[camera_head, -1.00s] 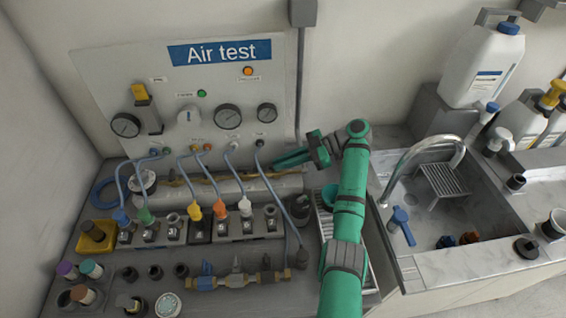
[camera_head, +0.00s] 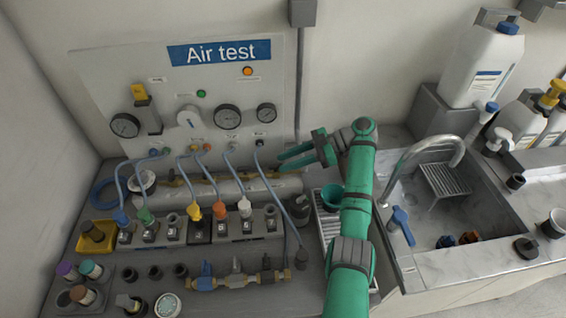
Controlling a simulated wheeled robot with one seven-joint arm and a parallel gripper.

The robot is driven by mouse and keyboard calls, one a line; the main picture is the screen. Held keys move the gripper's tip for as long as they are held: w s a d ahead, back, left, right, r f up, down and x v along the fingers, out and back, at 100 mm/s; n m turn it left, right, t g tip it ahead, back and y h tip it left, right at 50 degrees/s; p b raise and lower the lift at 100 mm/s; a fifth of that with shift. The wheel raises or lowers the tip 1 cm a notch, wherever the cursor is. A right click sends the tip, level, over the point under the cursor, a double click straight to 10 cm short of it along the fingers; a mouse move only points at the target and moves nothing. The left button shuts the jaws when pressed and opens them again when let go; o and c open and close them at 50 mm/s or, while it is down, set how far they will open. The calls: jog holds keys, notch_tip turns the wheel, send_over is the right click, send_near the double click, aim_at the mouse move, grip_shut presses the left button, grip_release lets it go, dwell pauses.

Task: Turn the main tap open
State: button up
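The brass pipe assembly (camera_head: 238,279) lies across the front of the bench, with a blue-handled tap (camera_head: 206,270) at its left. On the Air test panel are a white knob (camera_head: 188,118) and a yellow-topped lever (camera_head: 139,92). No legible label shows which of these is the main tap. My gripper (camera_head: 280,162) is in front of the panel's lower right corner, pointing left. Its two green fingers show a narrow gap and hold nothing. It is apart from the knob, the lever and the brass taps.
Blue hoses (camera_head: 272,190) run from the panel to a row of numbered coloured connectors (camera_head: 197,212). A metal cylinder (camera_head: 235,190) lies behind them. A teal cup (camera_head: 332,196) stands beside my arm. The sink (camera_head: 430,205) with its curved faucet (camera_head: 430,143) is to the right.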

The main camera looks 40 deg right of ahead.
jog(key=shift+v, duration=2.75)
jog(key=shift+w+f, duration=0.1)
